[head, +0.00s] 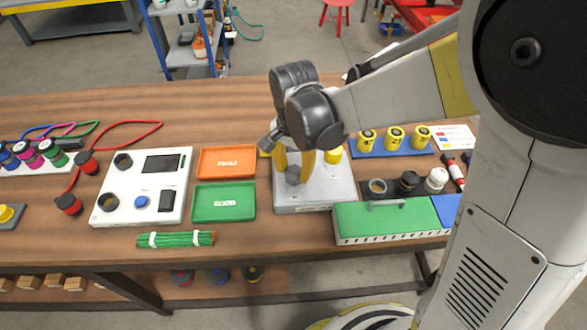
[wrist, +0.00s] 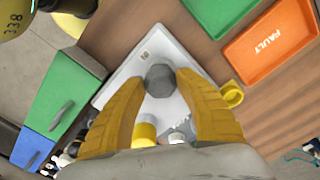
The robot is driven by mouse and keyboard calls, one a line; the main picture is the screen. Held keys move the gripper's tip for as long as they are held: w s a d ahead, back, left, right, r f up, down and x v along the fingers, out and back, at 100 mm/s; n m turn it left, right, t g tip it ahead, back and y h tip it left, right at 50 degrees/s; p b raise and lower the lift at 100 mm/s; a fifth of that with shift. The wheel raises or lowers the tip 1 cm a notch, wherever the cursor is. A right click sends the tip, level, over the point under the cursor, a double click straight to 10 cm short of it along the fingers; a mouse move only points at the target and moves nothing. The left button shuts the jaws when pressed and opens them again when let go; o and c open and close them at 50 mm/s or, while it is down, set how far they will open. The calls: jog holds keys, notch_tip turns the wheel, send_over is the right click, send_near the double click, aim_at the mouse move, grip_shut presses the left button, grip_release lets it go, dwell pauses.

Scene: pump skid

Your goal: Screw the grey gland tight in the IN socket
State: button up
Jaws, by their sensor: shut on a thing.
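The grey gland (head: 293,176) is a small faceted grey piece over the light grey skid plate (head: 330,190). My gripper (head: 294,166) points down with its yellow fingers on either side of the gland and is shut on it. In the wrist view the gland (wrist: 160,80) sits between the two fingertips (wrist: 163,84), above the plate (wrist: 135,70). The IN socket is not visible; I cannot tell how far the gland is seated. A small marking shows on the plate beside the gland.
A yellow part (wrist: 231,94) and a yellow-and-white cylinder (wrist: 144,132) stand near my fingers. A green case (head: 388,221) is right of the plate. Green (head: 225,216) and orange (head: 227,148) trays are left. Yellow cups (head: 395,138) stand behind on a blue mat.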

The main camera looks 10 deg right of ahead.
jog(key=o, duration=1.2)
jog(key=shift+d, duration=0.1)
notch_tip(320, 180, up, 12)
jog(key=s+d+n+t, duration=0.2)
jog(key=s+d, duration=0.1)
jog(key=d, duration=0.1)
jog(key=s+d+n+t, duration=0.2)
jog(key=s+d+n, duration=0.1)
jog(key=s+d, duration=0.1)
jog(key=s+d+r+n+t, duration=0.1)
jog(key=s+d+n+t, duration=0.1)
jog(key=d, duration=0.3)
jog(key=shift+s+d+t, duration=0.25)
jog(key=shift+s+t, duration=0.35)
jog(key=shift+s, duration=0.15)
